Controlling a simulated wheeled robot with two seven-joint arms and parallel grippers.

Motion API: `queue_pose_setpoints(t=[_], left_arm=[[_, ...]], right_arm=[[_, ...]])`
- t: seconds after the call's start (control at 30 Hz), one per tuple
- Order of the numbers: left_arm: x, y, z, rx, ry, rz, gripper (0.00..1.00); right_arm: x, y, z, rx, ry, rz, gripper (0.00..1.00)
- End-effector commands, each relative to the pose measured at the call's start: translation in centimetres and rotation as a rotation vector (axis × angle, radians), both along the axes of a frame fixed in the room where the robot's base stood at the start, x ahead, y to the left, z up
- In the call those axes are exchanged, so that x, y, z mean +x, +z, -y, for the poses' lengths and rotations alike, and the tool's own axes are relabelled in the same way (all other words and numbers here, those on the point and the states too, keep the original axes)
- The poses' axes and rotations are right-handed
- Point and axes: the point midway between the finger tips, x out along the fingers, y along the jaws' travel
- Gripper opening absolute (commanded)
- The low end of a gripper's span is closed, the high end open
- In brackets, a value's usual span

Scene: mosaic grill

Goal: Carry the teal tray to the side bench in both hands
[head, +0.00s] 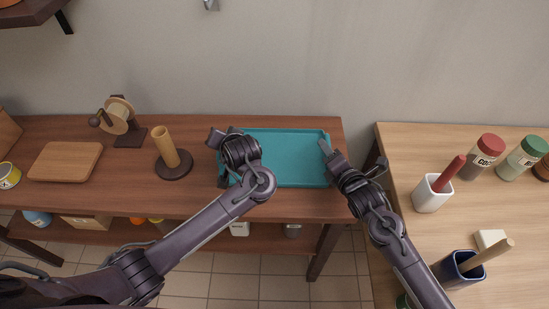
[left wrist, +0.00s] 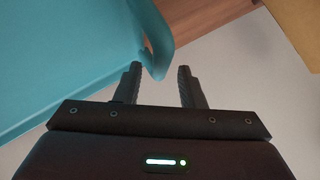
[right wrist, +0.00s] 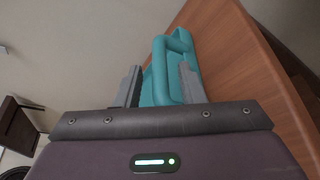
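The teal tray (head: 290,158) lies flat on the dark brown bench (head: 200,200), near its right end. My left gripper (head: 221,160) is at the tray's left end, partly hidden by its own wrist. In the left wrist view its fingers are apart, with the tray's handle (left wrist: 157,62) at the gap between the fingertips. My right gripper (head: 328,150) is at the tray's right end. In the right wrist view its fingers are apart, with the other handle (right wrist: 160,65) reaching between them. Neither gripper is visibly closed on a handle.
A light wood bench (head: 400,150) stands to the right across a narrow gap. A wooden post (head: 168,150) and a cutting board (head: 66,161) stand left of the tray.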

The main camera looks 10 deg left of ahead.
Motion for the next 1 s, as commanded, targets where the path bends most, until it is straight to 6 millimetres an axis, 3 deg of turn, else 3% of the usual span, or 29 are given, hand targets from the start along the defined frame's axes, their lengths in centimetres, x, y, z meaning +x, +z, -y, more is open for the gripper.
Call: queue_pose_setpoints(t=[0.1,0.3,0.63,1.0], left_arm=[[-1.0,0.9,1.4,-0.016,-0.007,0.004,0.36],[-2.4,2.1,2.2,-0.011,-0.003,0.002,0.36],[-3.4,3.1,2.5,-0.002,0.001,-0.001,0.36],[-3.4,3.1,2.6,0.000,0.000,0.000,0.36]], right_arm=[[0.0,0.0,0.0,0.000,0.000,0.000,0.36],[0.0,0.0,0.0,0.000,0.000,0.000,0.36],[-0.6,0.0,0.3,-0.002,0.000,-0.002,0.36],[-6.8,1.5,3.4,-0.002,0.002,-0.001,0.36]])
